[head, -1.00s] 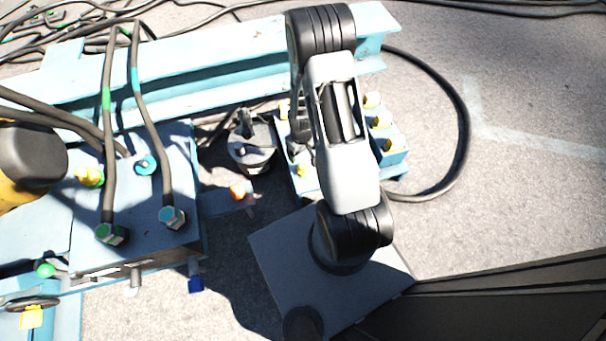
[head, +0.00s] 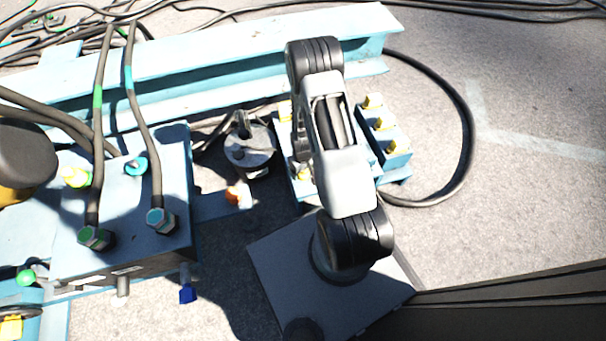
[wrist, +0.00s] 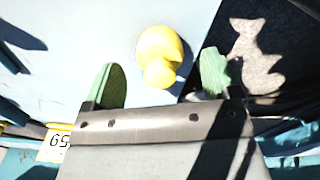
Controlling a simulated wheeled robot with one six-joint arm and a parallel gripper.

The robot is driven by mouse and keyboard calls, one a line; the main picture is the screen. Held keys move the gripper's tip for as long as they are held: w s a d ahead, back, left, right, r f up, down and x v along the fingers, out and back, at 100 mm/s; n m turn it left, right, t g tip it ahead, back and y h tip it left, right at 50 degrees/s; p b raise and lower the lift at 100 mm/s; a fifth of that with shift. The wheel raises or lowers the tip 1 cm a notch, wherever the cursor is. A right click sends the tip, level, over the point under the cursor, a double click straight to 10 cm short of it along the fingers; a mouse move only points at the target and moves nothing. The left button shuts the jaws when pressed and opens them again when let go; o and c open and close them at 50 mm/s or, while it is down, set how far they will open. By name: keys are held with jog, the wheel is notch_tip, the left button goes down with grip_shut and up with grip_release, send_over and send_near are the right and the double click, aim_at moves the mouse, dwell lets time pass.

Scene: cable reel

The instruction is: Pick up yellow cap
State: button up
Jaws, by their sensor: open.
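A yellow cap (wrist: 160,52) with a rounded knob stands on a light-blue surface in the wrist view, near that surface's right edge. My gripper (wrist: 160,78) is open, with one green-padded finger on each side of the cap's near end. The fingers do not appear to touch it. In the head view several yellow caps show: some on a blue block (head: 397,147) right of my arm, and one on the blue box at left (head: 77,177). I cannot tell which one the wrist view shows. My gripper is not clearly visible in the head view.
A light-blue beam (head: 220,62) crosses behind my arm. A blue box (head: 125,205) with upright cables stands at left. A black cable (head: 468,130) loops over the ground at right. Open concrete lies beyond it.

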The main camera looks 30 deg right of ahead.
notch_tip(320, 180, down, 2)
jog(key=shift+f+b, duration=0.15)
jog(key=shift+b, duration=0.15)
jog(key=shift+c, duration=0.2)
jog(key=c, duration=1)
